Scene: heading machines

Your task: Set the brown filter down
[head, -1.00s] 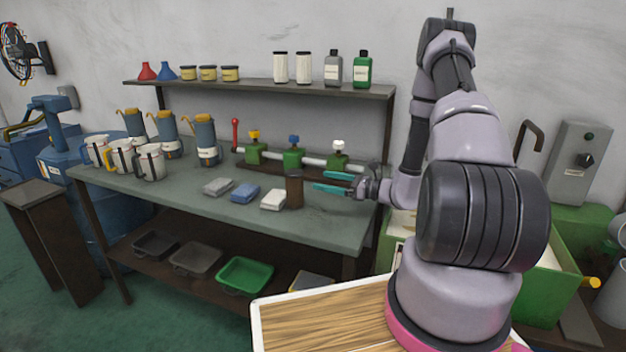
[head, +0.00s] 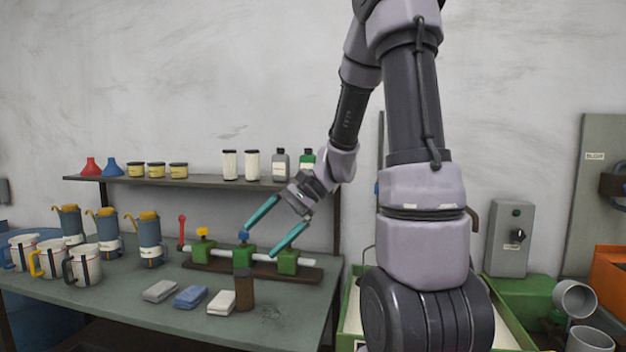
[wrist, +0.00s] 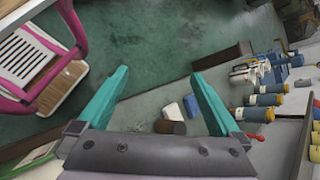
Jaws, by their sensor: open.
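The brown filter (head: 244,290) stands upright on the grey-green workbench (head: 130,318), just right of a white folded cloth. It also shows in the wrist view (wrist: 170,127), low between the fingers. My gripper (head: 262,228) is open and empty, its teal fingers spread apart. In the head view it is above and behind the filter, in front of the valve manifold, and clear of the filter. The wrist view shows both open fingers (wrist: 158,100) with nothing held between them.
Grey, blue and white cloths (head: 190,297) lie left of the filter. A valve manifold (head: 240,262) stands behind it. Mugs (head: 85,264) and blue cans (head: 149,240) fill the bench's left. A shelf (head: 200,182) above holds funnels, tins, white cylinders and bottles.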

